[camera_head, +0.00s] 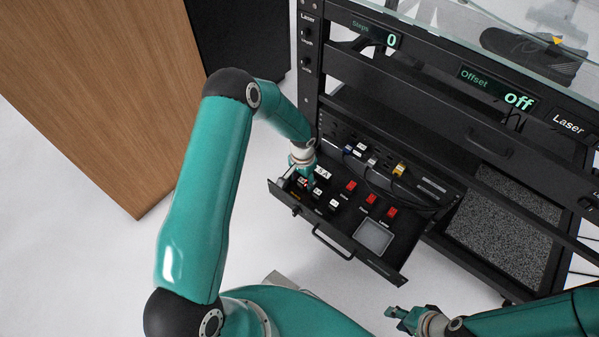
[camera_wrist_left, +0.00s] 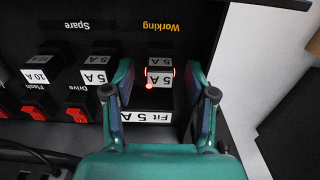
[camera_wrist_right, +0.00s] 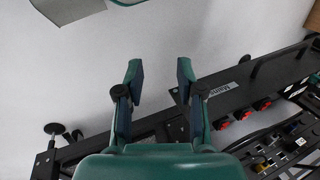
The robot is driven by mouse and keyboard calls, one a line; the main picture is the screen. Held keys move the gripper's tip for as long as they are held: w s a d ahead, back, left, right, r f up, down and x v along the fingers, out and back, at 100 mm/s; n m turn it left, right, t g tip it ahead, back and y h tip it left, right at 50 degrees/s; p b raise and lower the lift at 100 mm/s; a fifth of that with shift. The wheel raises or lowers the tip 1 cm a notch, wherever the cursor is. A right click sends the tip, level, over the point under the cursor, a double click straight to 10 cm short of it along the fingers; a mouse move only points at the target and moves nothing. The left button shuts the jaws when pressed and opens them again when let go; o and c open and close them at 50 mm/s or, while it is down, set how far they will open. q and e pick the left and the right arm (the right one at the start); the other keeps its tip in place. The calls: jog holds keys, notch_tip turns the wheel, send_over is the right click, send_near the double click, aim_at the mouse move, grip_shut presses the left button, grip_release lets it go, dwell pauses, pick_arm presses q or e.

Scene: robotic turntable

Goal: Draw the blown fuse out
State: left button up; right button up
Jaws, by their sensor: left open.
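The working fuse (camera_wrist_left: 159,75), a small block marked 5 A with a red glow at its edge, sits in the black drawer panel under the word Working, above a "Fit 5 A" label (camera_wrist_left: 147,117). My left gripper (camera_wrist_left: 158,72) is open, with one finger on each side of this fuse; I cannot tell if they touch it. In the head view my left gripper (camera_head: 304,180) is down at the left end of the open drawer (camera_head: 335,225) and partly hides the fuse. My right gripper (camera_wrist_right: 160,70) is open and empty; it shows low in the head view (camera_head: 397,315).
Spare fuses marked 5 A (camera_wrist_left: 95,70) and 10 A (camera_wrist_left: 42,72) stand beside the working one. The rack (camera_head: 430,110) rises behind, a wooden panel (camera_head: 110,90) stands left.

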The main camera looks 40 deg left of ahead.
aim_at(302, 180)
pick_arm(q)
jog(key=shift+f, duration=0.4)
grip_shut()
jog(key=shift+r, duration=0.15)
jog(key=shift+r+p, duration=1.15)
jog(key=shift+r, duration=0.95)
